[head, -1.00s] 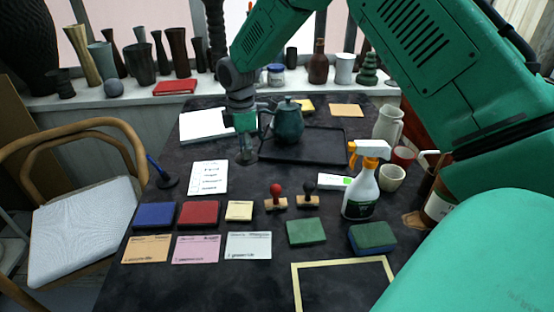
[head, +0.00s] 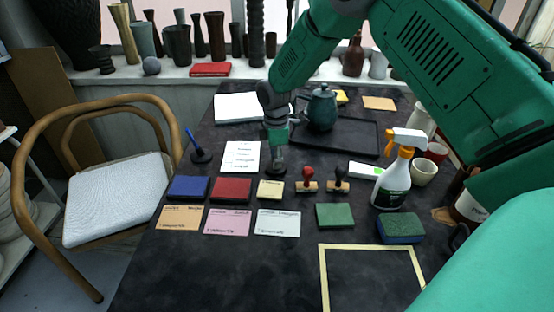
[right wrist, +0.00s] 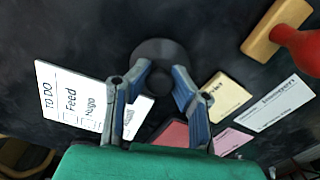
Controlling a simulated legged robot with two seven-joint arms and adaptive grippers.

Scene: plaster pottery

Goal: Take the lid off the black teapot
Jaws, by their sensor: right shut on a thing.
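A dark blue-green teapot (head: 321,112) stands on a black tray (head: 362,143) at the back of the table in the head view. A small knob shows on its top. My right gripper (head: 276,160) is to its front left, apart from it. It is shut on a dark round disc-like piece, which looks like a lid (right wrist: 160,58), between the fingertips of the right gripper (right wrist: 160,75) in the right wrist view. I cannot tell whether this piece touches the table. My left gripper is not in view.
A white list card (head: 241,156) lies just left of the held piece. Stamps (head: 307,181), a yellow pad (head: 270,189) and a red pad (head: 231,189) lie in front. A spray bottle (head: 394,180) and a cup (head: 424,173) stand at right. A pen holder (head: 200,155) stands left.

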